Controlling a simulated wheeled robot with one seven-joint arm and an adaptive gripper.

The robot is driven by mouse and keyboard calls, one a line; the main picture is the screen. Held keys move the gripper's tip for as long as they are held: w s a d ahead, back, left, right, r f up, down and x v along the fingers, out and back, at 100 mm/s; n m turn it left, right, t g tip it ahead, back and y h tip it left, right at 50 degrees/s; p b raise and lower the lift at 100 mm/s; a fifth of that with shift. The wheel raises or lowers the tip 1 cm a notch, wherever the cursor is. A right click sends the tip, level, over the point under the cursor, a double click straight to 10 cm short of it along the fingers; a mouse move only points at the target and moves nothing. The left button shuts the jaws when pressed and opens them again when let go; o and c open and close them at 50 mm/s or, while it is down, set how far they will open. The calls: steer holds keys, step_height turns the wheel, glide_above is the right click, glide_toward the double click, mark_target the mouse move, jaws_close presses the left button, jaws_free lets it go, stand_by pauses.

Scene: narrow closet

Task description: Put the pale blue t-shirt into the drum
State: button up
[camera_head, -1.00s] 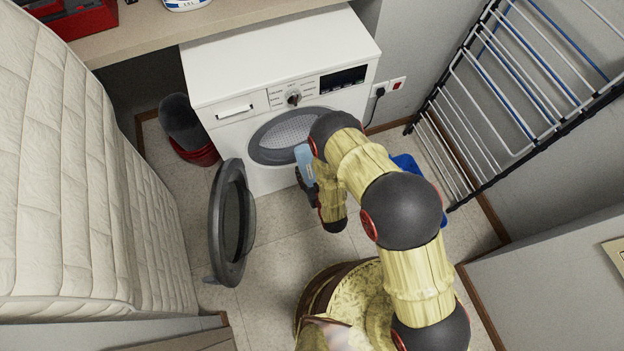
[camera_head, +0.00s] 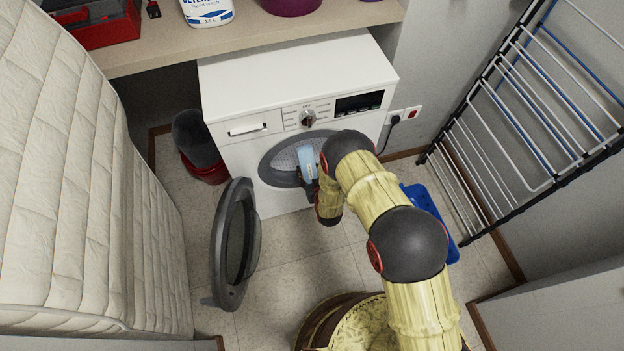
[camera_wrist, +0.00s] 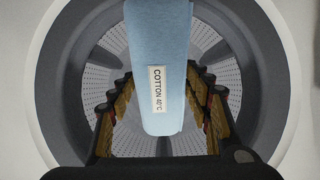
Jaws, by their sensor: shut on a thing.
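The pale blue t-shirt (camera_wrist: 160,60) is a folded bundle with a white label reading "COTTON 40°C". My gripper (camera_wrist: 160,105) is shut on it, with a finger on each side in the wrist view. In the head view the t-shirt (camera_head: 307,163) shows at the washer opening, with my gripper (camera_head: 309,182) partly hidden by my arm. The drum (camera_wrist: 100,75) lies straight ahead in the wrist view, its perforated grey wall around the t-shirt. In the head view the drum (camera_head: 284,158) is partly covered by my arm. How deep the t-shirt sits is hard to tell.
The washer (camera_head: 240,150) has its round door (camera_head: 237,245) swung open to the left. A dark bin (camera_head: 195,140) stands left of the washer. A blue basket (camera_head: 442,225) is on the floor at right, near a drying rack (camera_head: 500,110). A mattress (camera_head: 80,200) fills the left side.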

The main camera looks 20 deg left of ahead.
steer(key=w+r+x, duration=0.1)
steer(key=r+x, duration=0.1)
steer(key=x, duration=1)
steer(key=shift+a+r, duration=0.25)
steer(key=shift+r, duration=0.05)
steer(key=o, duration=1.3)
steer(key=shift+s, duration=0.1)
steer(key=s+d+r+p, duration=0.1)
steer(key=s+d+p, duration=0.1)
steer(key=s, duration=0.3)
steer(key=s+d+r+p, duration=0.1)
steer(key=s+d+p, duration=0.2)
steer(key=s+d, duration=0.1)
steer(key=s+d+r+p, duration=0.1)
steer(key=s+d+p, duration=0.2)
steer(key=s, duration=0.3)
steer(key=shift+s+d, duration=0.35)
steer(key=shift+d, duration=0.05)
steer(key=shift+s+d, duration=0.35)
steer(key=shift+s, duration=0.25)
